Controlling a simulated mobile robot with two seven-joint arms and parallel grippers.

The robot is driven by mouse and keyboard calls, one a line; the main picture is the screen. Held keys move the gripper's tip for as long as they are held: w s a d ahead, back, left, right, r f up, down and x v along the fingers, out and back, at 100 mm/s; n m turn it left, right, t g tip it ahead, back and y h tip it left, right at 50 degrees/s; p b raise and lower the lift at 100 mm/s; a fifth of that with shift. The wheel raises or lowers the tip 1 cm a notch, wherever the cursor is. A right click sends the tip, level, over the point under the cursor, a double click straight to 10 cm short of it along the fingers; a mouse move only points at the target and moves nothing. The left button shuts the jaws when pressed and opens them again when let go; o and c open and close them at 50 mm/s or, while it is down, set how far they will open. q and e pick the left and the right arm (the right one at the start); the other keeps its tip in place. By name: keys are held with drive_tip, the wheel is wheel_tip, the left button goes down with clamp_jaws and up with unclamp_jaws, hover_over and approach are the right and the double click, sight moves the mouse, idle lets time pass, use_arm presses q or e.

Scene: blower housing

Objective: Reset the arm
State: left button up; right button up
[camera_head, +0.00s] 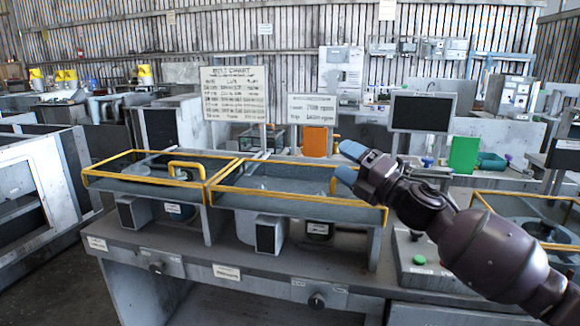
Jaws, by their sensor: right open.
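My right arm comes in from the lower right, dark purple-brown. My right gripper (347,162) has blue fingertips that stand apart, with nothing between them. It is held above the right end of the middle yellow-rimmed tray, pointing left. My left arm and left gripper are not in the picture.
A grey workbench (190,243) carries yellow-rimmed trays, one at left (113,180) and one in the middle (262,200). A green-button box (418,277) sits below my right arm. An orange box (315,142), a green box (464,154) and a dark monitor (422,111) stand behind.

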drive_tip(key=s+d+f+m+t+h, duration=0.15)
drive_tip(key=s+f+m+h, duration=0.25)
drive_tip(key=f+m, duration=0.4)
drive_tip(key=s+d+f+m+t+h+p, duration=0.1)
drive_tip(key=s+d+f+m+h, duration=0.25)
drive_tip(key=f+m, duration=0.4)
drive_tip(key=s+d+f+m+t+h, duration=0.1)
drive_tip(key=s+d+f+m+h, duration=0.1)
drive_tip(key=s+f+m+h, duration=0.45)
drive_tip(key=s+d+f+m+g+h, duration=0.1)
drive_tip(key=s+d+f+m+g, duration=0.2)
drive_tip(key=s+f, duration=0.8)
drive_tip(key=s+d+f+m+g+h+p, duration=0.1)
drive_tip(key=s+d+f+m+g, duration=0.2)
drive_tip(key=s+f, duration=0.8)
drive_tip(key=s+d+m, duration=0.2)
drive_tip(key=s+m, duration=0.1)
drive_tip(key=s, duration=0.3)
drive_tip(key=shift+d+f+h, duration=0.3)
drive_tip(key=shift+f, duration=0.05)
drive_tip(key=shift+c, duration=0.2)
